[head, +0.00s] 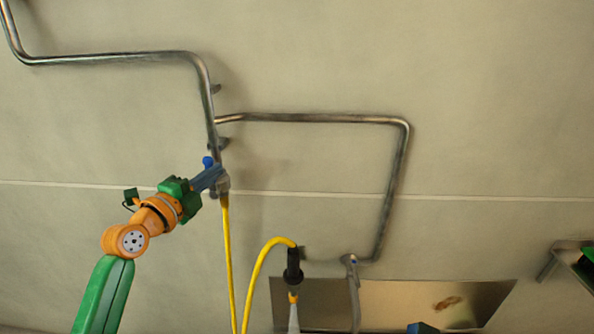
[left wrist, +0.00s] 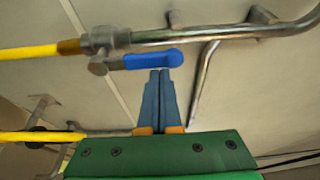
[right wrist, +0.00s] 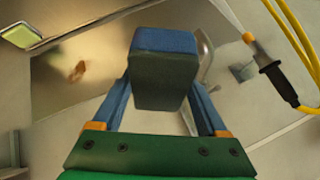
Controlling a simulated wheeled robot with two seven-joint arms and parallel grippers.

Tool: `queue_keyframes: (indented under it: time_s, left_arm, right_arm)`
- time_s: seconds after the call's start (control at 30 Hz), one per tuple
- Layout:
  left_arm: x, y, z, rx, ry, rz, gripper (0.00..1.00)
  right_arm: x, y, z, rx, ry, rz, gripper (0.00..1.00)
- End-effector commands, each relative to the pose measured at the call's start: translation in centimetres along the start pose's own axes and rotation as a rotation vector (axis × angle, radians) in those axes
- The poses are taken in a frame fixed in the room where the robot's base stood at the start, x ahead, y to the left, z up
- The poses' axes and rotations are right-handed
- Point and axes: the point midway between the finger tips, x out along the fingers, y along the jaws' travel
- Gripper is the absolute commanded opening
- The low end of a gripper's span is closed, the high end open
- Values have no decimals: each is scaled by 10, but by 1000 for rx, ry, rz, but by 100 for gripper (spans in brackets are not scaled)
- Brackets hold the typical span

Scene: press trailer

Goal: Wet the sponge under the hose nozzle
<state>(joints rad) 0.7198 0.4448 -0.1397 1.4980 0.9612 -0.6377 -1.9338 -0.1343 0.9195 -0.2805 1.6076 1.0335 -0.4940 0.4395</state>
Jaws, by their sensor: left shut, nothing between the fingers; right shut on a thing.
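The sponge, a block with a blue top and dark face (right wrist: 165,85), is gripped between the fingers of my right gripper (right wrist: 163,105). A blue bit shows at the head view's bottom edge; I cannot tell whether it is sponge or gripper. The hose nozzle (head: 293,265) is black with an orange ring and points down; it also shows in the right wrist view (right wrist: 280,85), apart from the sponge. A pale streak (head: 293,318) is below it; I cannot tell whether it is water. My left gripper (left wrist: 160,72) is shut and empty, its tips at the blue valve lever (left wrist: 152,58), perhaps touching.
Metal pipes (head: 310,118) run along the pale wall. The yellow hose (head: 228,260) hangs from the valve and loops to the nozzle. A grey tap (head: 352,275) and a metal panel (head: 390,295) are at the bottom. A bracket (head: 548,265) with something green is at right.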

Motion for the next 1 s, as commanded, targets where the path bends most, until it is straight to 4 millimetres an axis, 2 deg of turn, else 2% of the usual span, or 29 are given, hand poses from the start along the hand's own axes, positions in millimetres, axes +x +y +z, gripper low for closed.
queue_keyframes:
  time_s: [1.0]
  left_arm:
    - [-2,0,5,-137,-2,-51,0]
  right_arm:
    - [19,11,14,0,0,0,32]
